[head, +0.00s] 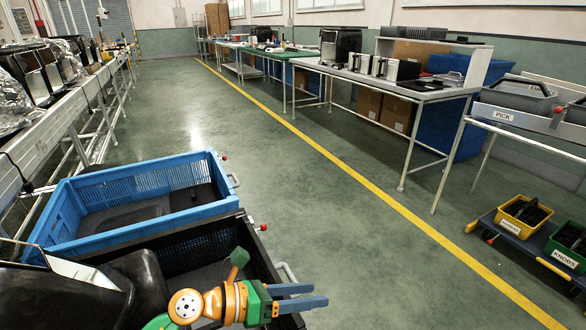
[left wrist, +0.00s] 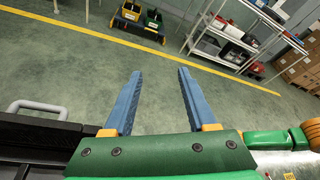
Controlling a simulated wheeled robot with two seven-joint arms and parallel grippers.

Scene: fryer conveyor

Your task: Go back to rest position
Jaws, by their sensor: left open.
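My left gripper (head: 318,296) is at the bottom of the head view, beside and partly over the front of the black crate. Its two blue fingers point right. In the left wrist view the same gripper (left wrist: 158,80) has its fingers spread apart with only green floor between them, so it is open and empty. My right gripper shows in neither view.
A blue crate (head: 222,207) and a black crate (head: 262,258) stand just left of my gripper. A conveyor (head: 62,117) runs along the left. Tables (head: 410,93) line the right. A dolly (head: 520,240) with yellow and green bins stands at right. The middle floor is clear.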

